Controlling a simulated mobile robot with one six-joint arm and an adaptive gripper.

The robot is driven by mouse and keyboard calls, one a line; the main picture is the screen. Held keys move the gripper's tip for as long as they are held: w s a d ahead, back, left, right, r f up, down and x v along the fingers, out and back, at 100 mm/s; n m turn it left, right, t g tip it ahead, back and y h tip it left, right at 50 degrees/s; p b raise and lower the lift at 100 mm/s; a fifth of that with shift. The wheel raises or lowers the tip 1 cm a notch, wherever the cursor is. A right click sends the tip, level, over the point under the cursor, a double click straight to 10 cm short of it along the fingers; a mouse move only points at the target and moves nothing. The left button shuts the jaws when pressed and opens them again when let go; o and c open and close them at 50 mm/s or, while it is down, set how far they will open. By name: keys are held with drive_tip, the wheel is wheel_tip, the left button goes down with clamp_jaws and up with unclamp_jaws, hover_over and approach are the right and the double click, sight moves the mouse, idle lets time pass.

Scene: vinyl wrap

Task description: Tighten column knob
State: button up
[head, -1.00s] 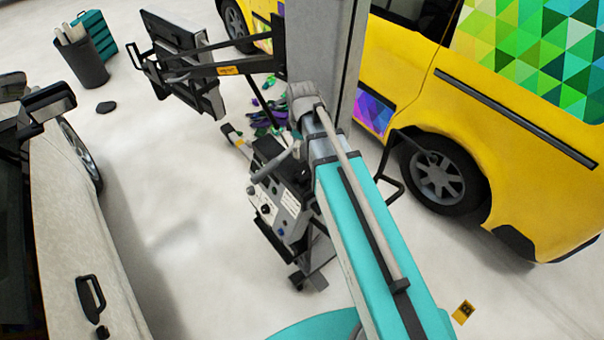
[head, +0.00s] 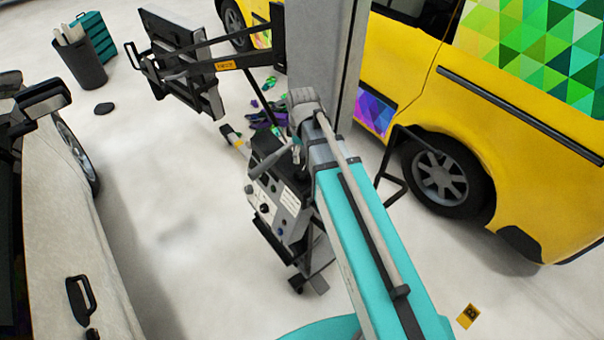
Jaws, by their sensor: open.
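A wheeled stand with a grey control box (head: 285,209) is at the centre, left of my teal forearm. Small dark knobs, one of them a black knob (head: 264,208), show on its face. A tall grey column (head: 322,55) rises behind my wrist. I cannot tell which part is the column knob; it may be hidden behind my arm. My arm reaches up to a grey wrist joint (head: 303,104) in front of the column's lower part.
A black-framed panel (head: 182,65) on an arm juts left from the column. A yellow van (head: 440,105) stands close on the right, a pale car (head: 70,220) on the left. Coloured scraps (head: 265,115) lie behind the stand. The floor between car and stand is clear.

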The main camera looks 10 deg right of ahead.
sight(302, 171)
drive_tip(key=shift+f+b, duration=4)
drive_tip(key=shift+f, duration=0.35)
drive_tip(key=c, duration=1)
drive_tip(key=shift+c, duration=0.2)
